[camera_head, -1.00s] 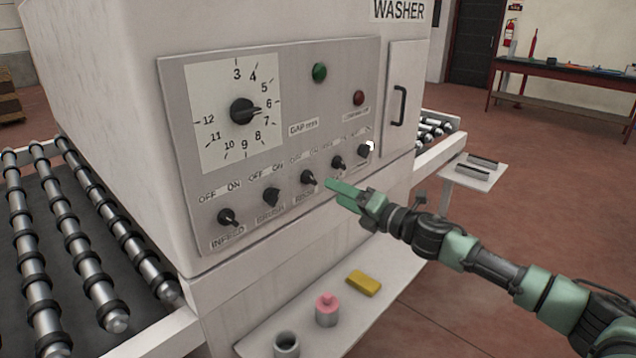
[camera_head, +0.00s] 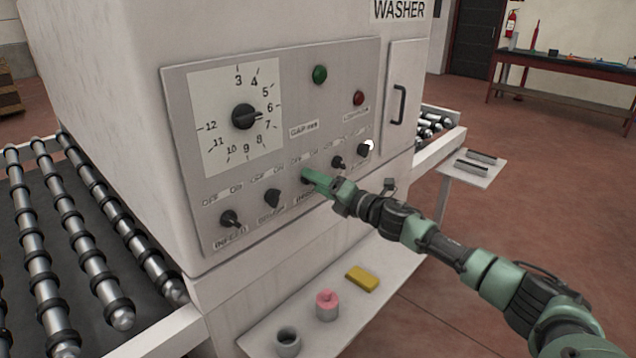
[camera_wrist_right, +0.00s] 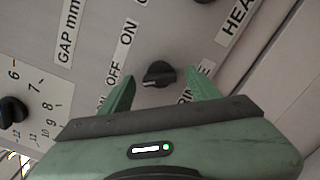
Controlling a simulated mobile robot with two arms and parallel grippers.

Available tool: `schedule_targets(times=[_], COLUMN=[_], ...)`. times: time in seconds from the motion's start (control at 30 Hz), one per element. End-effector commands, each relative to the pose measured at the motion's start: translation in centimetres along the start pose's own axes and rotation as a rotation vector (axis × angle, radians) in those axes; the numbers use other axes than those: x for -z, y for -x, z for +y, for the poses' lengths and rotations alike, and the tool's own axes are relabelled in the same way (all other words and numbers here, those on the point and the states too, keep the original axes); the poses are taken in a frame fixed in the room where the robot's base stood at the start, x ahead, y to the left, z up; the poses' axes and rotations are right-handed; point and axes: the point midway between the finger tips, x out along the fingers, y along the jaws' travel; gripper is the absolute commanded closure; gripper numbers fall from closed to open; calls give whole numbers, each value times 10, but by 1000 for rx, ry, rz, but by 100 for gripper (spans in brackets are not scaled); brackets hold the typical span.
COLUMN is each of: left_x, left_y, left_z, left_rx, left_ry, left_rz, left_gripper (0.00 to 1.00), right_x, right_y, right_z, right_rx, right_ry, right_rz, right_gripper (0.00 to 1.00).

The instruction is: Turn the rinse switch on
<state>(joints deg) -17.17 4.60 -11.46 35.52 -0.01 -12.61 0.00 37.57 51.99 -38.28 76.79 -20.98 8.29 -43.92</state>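The rinse switch (camera_wrist_right: 158,73) is a small black rotary knob on the washer's grey control panel. In the right wrist view it lies between the two green fingers of my right gripper (camera_wrist_right: 160,92), with OFF and ON labels beside it. The fingers are open, one on each side of the knob, with visible gaps and no clear contact. In the head view my right gripper (camera_head: 314,178) is at the third knob in the lower row and largely covers it. The RINSE label is partly hidden by a finger. My left gripper is not in view.
The brush switch (camera_head: 272,197) and infeed switch (camera_head: 230,218) are to the left; further knobs (camera_head: 338,162) are close on the right. Below, a shelf (camera_head: 255,341) holds a grey cup (camera_head: 288,343), a pink-topped container (camera_head: 327,306) and a yellow block (camera_head: 362,279).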

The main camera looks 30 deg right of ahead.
Motion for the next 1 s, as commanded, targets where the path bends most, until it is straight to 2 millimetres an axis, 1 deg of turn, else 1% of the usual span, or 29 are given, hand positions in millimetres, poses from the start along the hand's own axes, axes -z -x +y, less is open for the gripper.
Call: schedule_targets(times=[0.03, 0.07, 0.1, 0.17, 0.2, 0.23, 0.43, 0.63, 0.77, 1.0], left_x=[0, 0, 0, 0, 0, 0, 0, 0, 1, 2], left_y=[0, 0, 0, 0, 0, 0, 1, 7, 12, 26], left_z=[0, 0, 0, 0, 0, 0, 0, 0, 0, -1], left_rx=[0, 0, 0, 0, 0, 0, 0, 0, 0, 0], left_ry=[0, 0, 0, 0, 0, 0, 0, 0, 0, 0], left_rz=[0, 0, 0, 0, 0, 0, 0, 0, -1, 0], left_gripper=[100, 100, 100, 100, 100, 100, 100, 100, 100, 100], right_x=[0, 0, 0, 0, 0, 0, 0, 0, -1, -1], right_y=[0, 0, 0, 0, 0, 0, 0, 0, 0, 0], right_z=[0, 0, 0, 0, 0, 0, 0, 0, 1, 1], right_rx=[0, 0, 0, 0, 0, 1, 1, 2, 2, 3], right_ry=[0, 0, 0, -1, -1, -1, -14, -85, -172, -387], right_rz=[0, 0, 0, 0, 0, 0, 0, 0, 0, 0], right_gripper=[50, 58, 69, 86, 97, 100, 100, 100, 100, 100])
